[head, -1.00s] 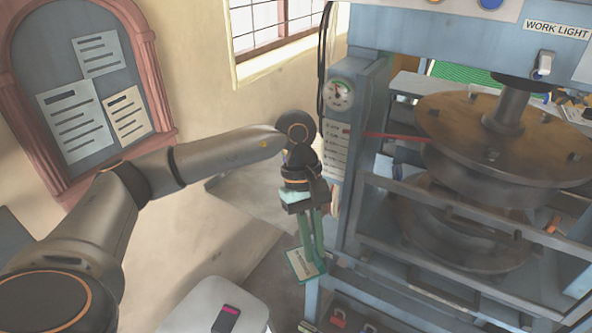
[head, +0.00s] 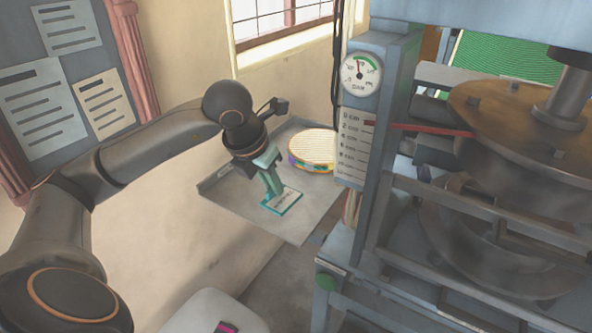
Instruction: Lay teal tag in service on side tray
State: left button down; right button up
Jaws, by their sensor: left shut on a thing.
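The teal tag (head: 284,201) is a small flat card with a pale label, seen in the head view. My left gripper (head: 271,186) points down and is shut on the teal tag. The tag shows over the grey side tray (head: 228,187), near its front part. I cannot tell whether the tag touches the tray floor. My right gripper is not in view.
A round layered stack (head: 314,148) with a woven top stands at the tray's back right. The blue press frame (head: 392,120) with a gauge (head: 361,74) rises right of the tray. A white surface (head: 213,312) is below. The tray's left part is clear.

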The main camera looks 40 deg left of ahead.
pick_arm(q)
jog(key=shift+w+a+n, duration=0.25)
jog(key=shift+a+n, duration=0.05)
jog(key=shift+a, duration=0.05)
jog(key=w+a+f, duration=0.2)
jog(key=w+f, duration=0.1)
jog(key=w+a+f, duration=0.3)
jog(key=w+a+f+p, duration=0.1)
jog(key=w+a+f, duration=0.2)
jog(key=shift+w, duration=0.35)
jog(key=shift+w+a+f, duration=0.2)
jog(key=shift+w+f, duration=0.05)
notch_tip(320, 180, down, 3)
jog(key=shift+w+a+f, duration=0.1)
jog(key=shift+a+f, duration=0.05)
jog(key=shift+f, duration=0.05)
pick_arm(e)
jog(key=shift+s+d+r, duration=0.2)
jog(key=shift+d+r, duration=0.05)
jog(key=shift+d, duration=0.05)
pick_arm(q)
jog(key=shift+f, duration=0.1)
jog(key=c, duration=0.9)
grip_release()
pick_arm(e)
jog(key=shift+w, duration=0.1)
